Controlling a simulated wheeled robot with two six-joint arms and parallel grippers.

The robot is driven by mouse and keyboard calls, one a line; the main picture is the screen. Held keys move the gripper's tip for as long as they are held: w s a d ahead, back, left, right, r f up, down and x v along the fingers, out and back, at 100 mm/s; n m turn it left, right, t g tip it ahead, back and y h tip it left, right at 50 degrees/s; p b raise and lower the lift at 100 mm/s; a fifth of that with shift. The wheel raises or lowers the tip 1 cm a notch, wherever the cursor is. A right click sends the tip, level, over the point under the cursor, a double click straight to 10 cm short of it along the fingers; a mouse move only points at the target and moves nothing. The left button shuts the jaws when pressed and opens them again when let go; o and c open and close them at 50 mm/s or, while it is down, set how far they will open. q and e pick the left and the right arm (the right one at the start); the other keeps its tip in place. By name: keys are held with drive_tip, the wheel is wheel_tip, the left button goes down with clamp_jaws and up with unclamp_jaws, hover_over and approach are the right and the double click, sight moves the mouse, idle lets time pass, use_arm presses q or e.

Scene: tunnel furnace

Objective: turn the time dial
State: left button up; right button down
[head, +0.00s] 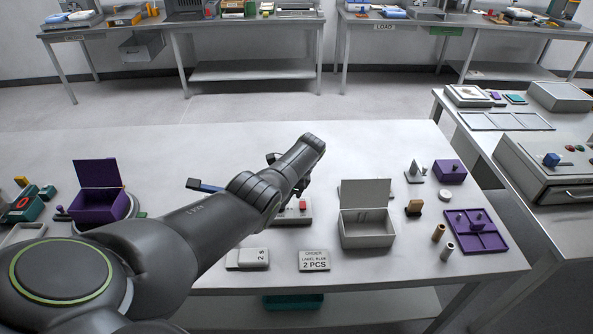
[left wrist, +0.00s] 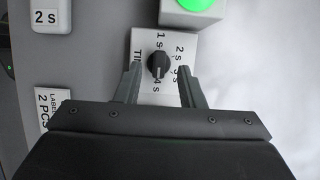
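The time dial (left wrist: 158,65) is a black knob on a white plate, seen in the left wrist view. Printed marks 1 s, 2 s, 3 s and 4 s stand around it. A pale mark on the knob seems to face the 4 s side, but it is small. My left gripper (left wrist: 160,69) is open, with one finger on each side of the knob and visible gaps between. I cannot tell how far above the plate the fingertips are. In the head view my left arm hides the dial and most of the gripper. My right gripper is not in view.
A green button (left wrist: 195,4) is beside the dial plate. A "2 s" card (head: 247,258) and an order card (head: 314,261) lie in front. An open grey box (head: 367,235) stands right of my arm. A purple tray (head: 476,232) and small parts are farther right.

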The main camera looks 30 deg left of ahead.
use_arm(q)
drive_tip(key=b+v, duration=0.2)
drive_tip(key=v, duration=1.3)
drive_tip(key=shift+d, duration=0.1)
